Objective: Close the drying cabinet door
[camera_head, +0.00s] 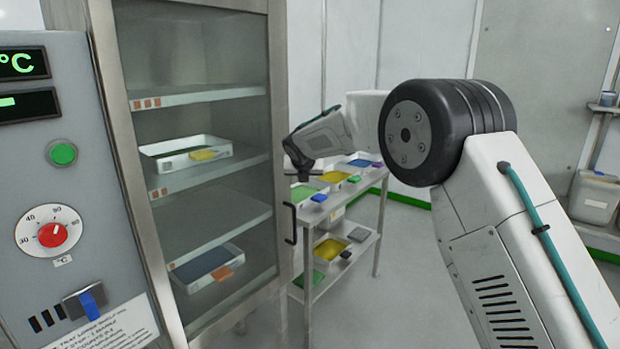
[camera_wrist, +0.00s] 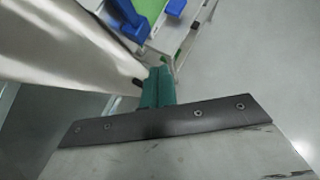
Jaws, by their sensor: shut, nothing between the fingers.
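The drying cabinet (camera_head: 100,55) stands at the left with a steel frame. Its door (camera_head: 278,120) looks like a tall glazed panel with shelves behind it, its right steel edge near my gripper. I cannot tell whether it is fully shut. A black door handle (camera_head: 291,223) sticks out at that right edge. My gripper (camera_head: 304,176) is just right of this edge, above the handle, pointing down. In the wrist view its teal fingers (camera_wrist: 158,85) are together and empty, beside a pale metal surface (camera_wrist: 60,45), probably the door's edge. Contact cannot be told.
A steel trolley (camera_head: 377,180) with coloured trays stands behind my gripper, close to the cabinet's right. Inside the cabinet are a white tray (camera_head: 160,155) and a dark-filled tray (camera_head: 180,283). Open floor (camera_head: 408,270) lies right of the trolley.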

